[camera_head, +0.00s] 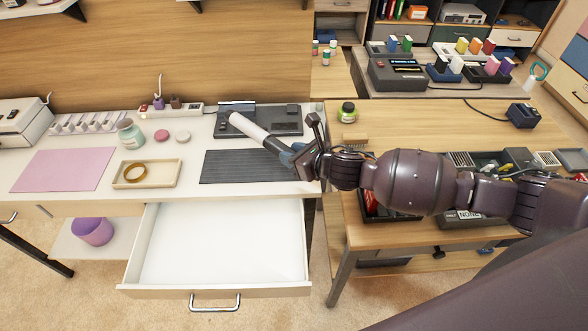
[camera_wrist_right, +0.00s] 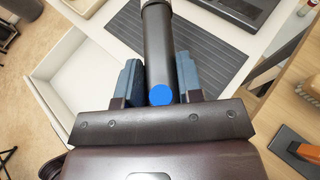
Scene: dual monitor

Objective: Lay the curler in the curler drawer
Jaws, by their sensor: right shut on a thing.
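The curler (camera_head: 250,127) has a pale barrel and a dark handle. My right gripper (camera_head: 299,157) is shut on the handle and holds it tilted above the dark ribbed mat (camera_head: 225,168). In the right wrist view the dark curler handle (camera_wrist_right: 158,50) with a blue end sits between the two fingers of my right gripper (camera_wrist_right: 159,82). The open drawer (camera_head: 220,240) below the white desk is white inside and empty. It lies to the lower left of the gripper in the head view. My left gripper is not in view.
On the desk stand a tray with a ring (camera_head: 147,173), a pink mat (camera_head: 62,169), a teal jar (camera_head: 130,134) and a dark station (camera_head: 260,120). A green jar (camera_head: 347,112) and a brush stand on the wooden table to the right. The space above the drawer is clear.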

